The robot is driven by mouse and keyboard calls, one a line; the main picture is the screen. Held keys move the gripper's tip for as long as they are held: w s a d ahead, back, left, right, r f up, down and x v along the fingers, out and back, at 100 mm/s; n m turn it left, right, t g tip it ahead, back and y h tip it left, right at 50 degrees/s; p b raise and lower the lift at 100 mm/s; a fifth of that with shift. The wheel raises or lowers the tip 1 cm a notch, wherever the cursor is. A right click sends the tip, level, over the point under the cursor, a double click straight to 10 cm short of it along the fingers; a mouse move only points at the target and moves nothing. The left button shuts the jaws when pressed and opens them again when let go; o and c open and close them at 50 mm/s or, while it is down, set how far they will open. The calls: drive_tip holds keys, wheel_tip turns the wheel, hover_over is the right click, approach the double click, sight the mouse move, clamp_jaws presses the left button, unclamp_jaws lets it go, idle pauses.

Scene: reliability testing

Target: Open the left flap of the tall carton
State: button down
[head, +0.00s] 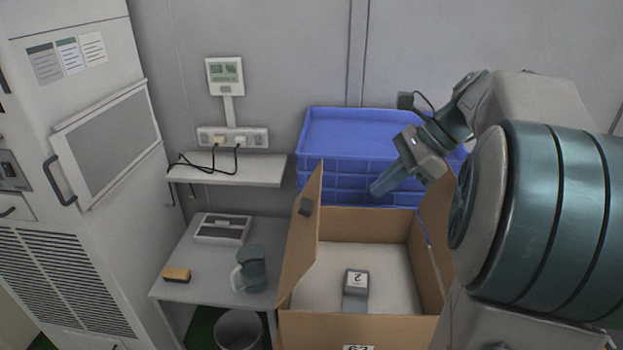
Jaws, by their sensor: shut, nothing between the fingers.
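The tall carton (360,327) stands open-topped at the lower centre of the head view. Its left flap (301,238) stands up and tilts a little outward, with a small dark piece on its inner face. Its right flap (437,215) also stands up, partly hidden by my arm. Inside the carton lies a grey device (356,288) with a white label marked 2. My gripper (377,189) is shut and empty. It is above the carton's far right part, in front of the blue crates and apart from the left flap.
Blue stacked crates (340,135) stand behind the carton. Left of it, a grey table (205,262) bears a white-and-black device (222,229), a yellow block (176,274) and a grey item (251,268). A wall shelf (228,171) with cables is above. A tall cabinet (80,170) fills the left side.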

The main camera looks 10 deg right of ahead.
drive_tip(key=w+a+f+m, duration=0.1)
drive_tip(key=w+a+f, duration=0.3)
drive_tip(key=a, duration=0.4)
drive_tip(key=shift+a+f+p, duration=0.35)
drive_tip(key=shift+f+p, duration=0.1)
